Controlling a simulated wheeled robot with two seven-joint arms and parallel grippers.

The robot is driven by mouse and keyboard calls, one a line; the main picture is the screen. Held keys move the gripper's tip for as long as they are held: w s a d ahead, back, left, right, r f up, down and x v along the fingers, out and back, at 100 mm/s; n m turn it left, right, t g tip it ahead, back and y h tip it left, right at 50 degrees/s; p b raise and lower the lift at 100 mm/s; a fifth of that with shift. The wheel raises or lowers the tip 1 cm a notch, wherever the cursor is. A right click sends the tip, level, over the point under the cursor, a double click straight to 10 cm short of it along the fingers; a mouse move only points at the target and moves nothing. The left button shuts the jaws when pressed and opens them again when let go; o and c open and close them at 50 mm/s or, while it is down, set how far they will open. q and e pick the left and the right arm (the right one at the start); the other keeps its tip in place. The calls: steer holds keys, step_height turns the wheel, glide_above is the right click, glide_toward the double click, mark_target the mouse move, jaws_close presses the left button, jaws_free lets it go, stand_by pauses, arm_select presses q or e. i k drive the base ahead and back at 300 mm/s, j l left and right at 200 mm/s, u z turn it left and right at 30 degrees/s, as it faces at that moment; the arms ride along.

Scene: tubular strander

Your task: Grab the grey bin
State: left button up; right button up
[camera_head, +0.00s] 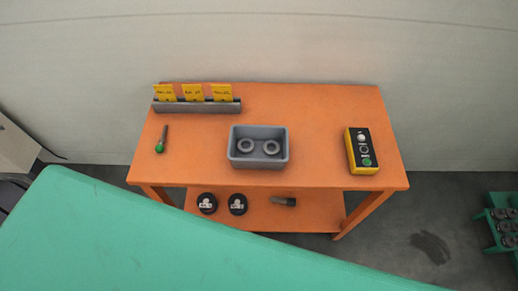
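The grey bin (258,163) is a small open rectangular box standing upright near the middle of the orange table (310,110), towards its front edge. Two grey rings lie inside it, the left ring (245,145) and the right ring (271,147). The bin's rim and front wall are unobstructed. Neither of my grippers shows in the head view.
A green surface (150,245) fills the foreground below the table. A yellow-black button box (361,151) is right of the bin; a green-tipped tool (161,140) and card holder (197,106) are left. The lower shelf (265,217) holds two black round items and a dark cylinder.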

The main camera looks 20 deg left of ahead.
mark_target(260, 134)
steer(key=l+u, duration=0.35)
steer(key=l, duration=0.45)
steer(key=l+u, duration=0.35)
steer(key=l, duration=0.5)
